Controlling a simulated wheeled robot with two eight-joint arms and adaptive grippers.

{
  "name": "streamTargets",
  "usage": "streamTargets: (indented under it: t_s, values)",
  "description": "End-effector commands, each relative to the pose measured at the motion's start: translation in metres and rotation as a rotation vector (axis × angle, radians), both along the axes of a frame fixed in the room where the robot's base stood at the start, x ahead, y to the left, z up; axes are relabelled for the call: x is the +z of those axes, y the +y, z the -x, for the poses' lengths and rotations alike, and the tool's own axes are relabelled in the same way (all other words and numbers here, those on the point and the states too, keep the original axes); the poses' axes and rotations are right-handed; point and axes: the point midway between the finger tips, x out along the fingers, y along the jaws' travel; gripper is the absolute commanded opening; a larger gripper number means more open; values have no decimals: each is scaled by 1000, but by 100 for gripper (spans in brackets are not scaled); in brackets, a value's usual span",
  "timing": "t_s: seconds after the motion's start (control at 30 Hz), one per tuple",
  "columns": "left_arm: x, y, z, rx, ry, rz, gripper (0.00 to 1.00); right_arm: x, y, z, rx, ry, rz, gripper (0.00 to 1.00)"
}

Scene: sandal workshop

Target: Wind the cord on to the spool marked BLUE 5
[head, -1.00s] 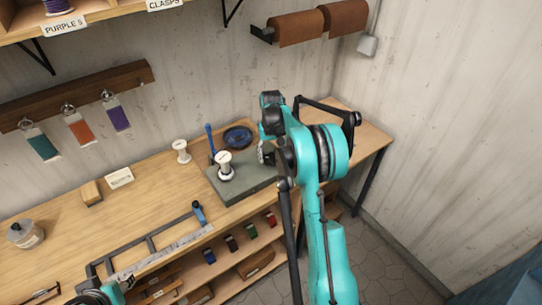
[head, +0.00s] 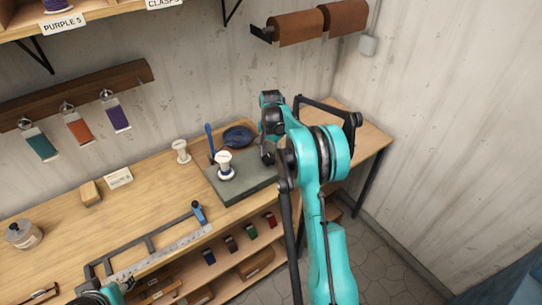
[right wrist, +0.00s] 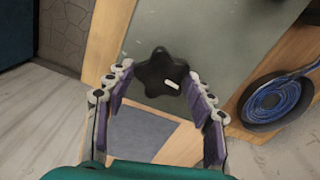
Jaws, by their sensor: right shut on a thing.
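A white spool (head: 225,168) stands upright on a grey-green board (head: 243,190) on the bench; any marking is too small to read. Behind it, blue cord lies coiled in a dark dish (head: 238,137), also at the right of the right wrist view (right wrist: 275,101). My right gripper (right wrist: 157,73) is shut on a black star-shaped knob (right wrist: 160,68) with a white mark, above the board. In the head view the right gripper (head: 267,153) is mostly hidden by my arm, at the board's right.
A second white spool (head: 181,151) stands left of the board, near a blue upright tool (head: 209,138). A wooden block (head: 90,192) and a jar (head: 23,235) stand left.

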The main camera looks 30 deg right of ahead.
Motion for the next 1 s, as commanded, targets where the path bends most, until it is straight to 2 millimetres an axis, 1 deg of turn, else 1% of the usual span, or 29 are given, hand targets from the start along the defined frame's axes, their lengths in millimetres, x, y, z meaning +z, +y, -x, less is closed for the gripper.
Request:
streamTargets:
  t_s: [1.0]
  values:
    - [-3, 0, 0, 0, 0, 0, 40, 0, 2, -1, -962, -3, 0, 25]
